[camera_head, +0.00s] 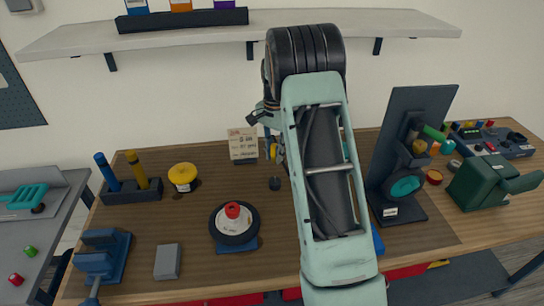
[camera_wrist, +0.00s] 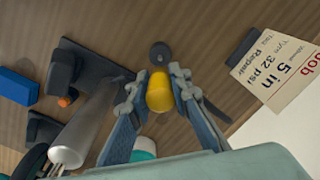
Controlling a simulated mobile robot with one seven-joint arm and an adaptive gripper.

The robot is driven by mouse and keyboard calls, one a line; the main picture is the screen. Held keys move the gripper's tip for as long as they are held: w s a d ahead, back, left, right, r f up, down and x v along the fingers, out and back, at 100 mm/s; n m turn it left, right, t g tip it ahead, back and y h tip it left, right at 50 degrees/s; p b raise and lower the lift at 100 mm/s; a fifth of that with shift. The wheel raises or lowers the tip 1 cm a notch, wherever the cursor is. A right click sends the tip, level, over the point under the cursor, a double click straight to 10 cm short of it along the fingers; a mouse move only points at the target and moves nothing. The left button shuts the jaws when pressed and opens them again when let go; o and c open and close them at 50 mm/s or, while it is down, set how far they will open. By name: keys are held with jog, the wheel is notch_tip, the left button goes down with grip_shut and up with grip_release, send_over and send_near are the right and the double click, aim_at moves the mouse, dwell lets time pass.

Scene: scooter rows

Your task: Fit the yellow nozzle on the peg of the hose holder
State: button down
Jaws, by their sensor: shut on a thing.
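My gripper (camera_wrist: 152,92) is shut on the yellow nozzle (camera_wrist: 158,95), which sits between the two fingertips in the wrist view. In the head view my gripper (camera_head: 272,150) hangs behind my forearm, above the table, left of the arm. A small dark round piece (camera_wrist: 160,52) lies just past the nozzle's end; it also shows in the head view (camera_head: 275,184). I cannot tell whether they touch. A dark stand (camera_wrist: 92,75) with a pale grey cylinder beside it is left in the wrist view. I cannot tell which piece is the hose holder's peg.
A card (camera_head: 243,145) stands behind the gripper. A tyred wheel (camera_head: 234,224) and a yellow round object (camera_head: 183,176) are to the left. A tall black panel stand (camera_head: 405,150) is to the right. My arm hides the middle of the table.

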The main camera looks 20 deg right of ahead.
aim_at(275, 145)
jog(key=shift+f+b, duration=1.75)
jog(key=shift+f, duration=1.15)
jog(key=shift+f+b, duration=1)
jog(key=shift+f, duration=0.55)
jog(key=c, duration=1.7)
grip_release()
notch_tip(275, 145, up, 12)
